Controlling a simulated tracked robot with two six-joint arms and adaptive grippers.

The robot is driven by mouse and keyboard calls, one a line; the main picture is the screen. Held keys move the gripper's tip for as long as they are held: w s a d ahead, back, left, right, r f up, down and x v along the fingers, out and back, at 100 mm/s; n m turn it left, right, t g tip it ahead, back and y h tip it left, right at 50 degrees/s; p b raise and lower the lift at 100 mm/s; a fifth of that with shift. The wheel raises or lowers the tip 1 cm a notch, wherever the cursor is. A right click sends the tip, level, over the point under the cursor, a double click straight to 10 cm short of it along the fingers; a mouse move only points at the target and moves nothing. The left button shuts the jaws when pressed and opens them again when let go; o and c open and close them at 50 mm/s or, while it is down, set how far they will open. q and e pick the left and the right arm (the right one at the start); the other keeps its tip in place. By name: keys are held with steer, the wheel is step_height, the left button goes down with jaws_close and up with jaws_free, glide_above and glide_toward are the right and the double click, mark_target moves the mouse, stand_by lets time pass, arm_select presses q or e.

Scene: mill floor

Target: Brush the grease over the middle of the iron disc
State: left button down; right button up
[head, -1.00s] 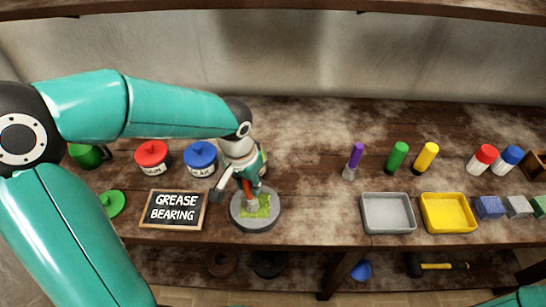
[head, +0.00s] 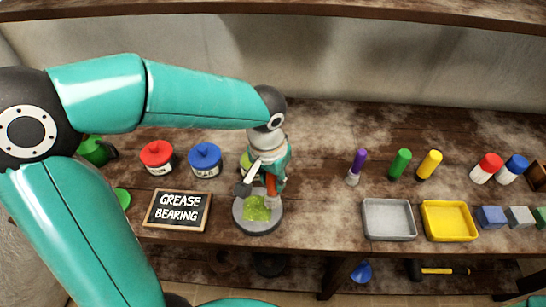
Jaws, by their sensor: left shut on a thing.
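The grey iron disc (head: 258,225) lies on the bench behind its front edge. A yellow-green patch of grease (head: 256,207) covers part of its middle, with bare grey around it. My left gripper (head: 266,180) is shut on a brush with an orange handle (head: 271,184). It holds the brush nearly upright over the right part of the disc. The pale lower end of the brush is at the right edge of the grease; I cannot tell whether it touches. My right gripper is out of view.
A "GREASE BEARING" board (head: 178,210) lies left of the disc. A partly hidden green thing (head: 245,162) is behind my gripper. Grey (head: 388,236) and yellow (head: 447,236) trays sit right, beyond clear bench.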

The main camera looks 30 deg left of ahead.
arm_select(q)
steer(key=shift+r+p, duration=1)
steer(key=shift+r, duration=0.75)
steer(key=shift+f, duration=0.1)
